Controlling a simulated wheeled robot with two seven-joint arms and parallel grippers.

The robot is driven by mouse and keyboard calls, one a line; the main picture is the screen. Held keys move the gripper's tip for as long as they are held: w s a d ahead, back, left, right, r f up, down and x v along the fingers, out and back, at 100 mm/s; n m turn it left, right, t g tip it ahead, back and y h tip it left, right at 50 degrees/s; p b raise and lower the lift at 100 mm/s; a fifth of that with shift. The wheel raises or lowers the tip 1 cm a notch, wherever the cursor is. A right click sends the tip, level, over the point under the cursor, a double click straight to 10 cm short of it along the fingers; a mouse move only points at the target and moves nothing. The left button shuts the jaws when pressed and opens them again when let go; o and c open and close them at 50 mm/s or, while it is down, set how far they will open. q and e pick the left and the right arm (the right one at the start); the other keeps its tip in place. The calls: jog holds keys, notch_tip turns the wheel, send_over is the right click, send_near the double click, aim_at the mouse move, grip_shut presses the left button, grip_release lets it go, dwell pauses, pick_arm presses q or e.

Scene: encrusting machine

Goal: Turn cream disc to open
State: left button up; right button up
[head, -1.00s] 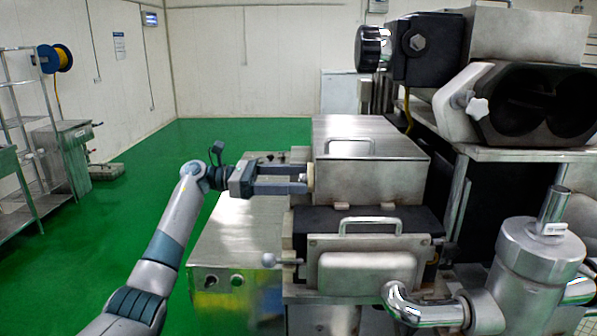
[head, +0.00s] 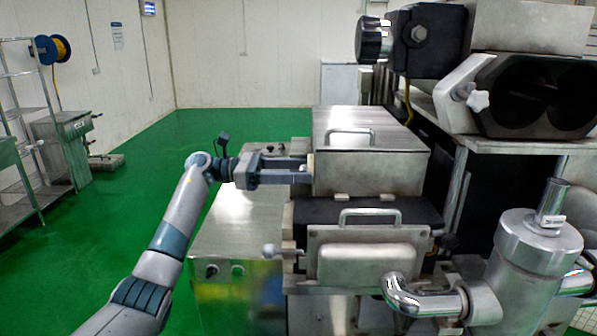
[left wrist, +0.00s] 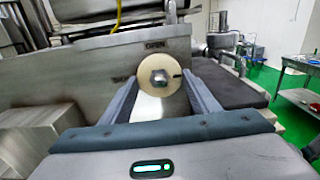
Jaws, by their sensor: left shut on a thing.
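The cream disc (left wrist: 146,95) shows face-on in the left wrist view, with a metal hex boss at its middle and a dark mark at its right edge. It is on the side of a metal housing, with the word OPEN printed above it and another, unclear label to its left. My left gripper (left wrist: 158,88) has one finger on each side of the disc and is shut on it. In the head view, my left gripper (head: 304,169) reaches the left side of the steel box, and its fingers mostly hide the disc. My right gripper is not in view.
The steel box (head: 370,175) has a handle on its lid. A lower front panel (head: 365,262) with a handle stands in front. A metal cylinder with pipes (head: 540,250) is at the right. The green floor (head: 130,200) at the left is mostly clear.

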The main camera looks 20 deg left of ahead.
pick_arm(q)
jog(key=shift+s+r+n, duration=0.1)
jog(key=shift+r+n, duration=0.05)
jog(key=shift+n, duration=4.3)
jog(key=shift+s+r+n, duration=0.1)
jog(key=shift+n, duration=4.35)
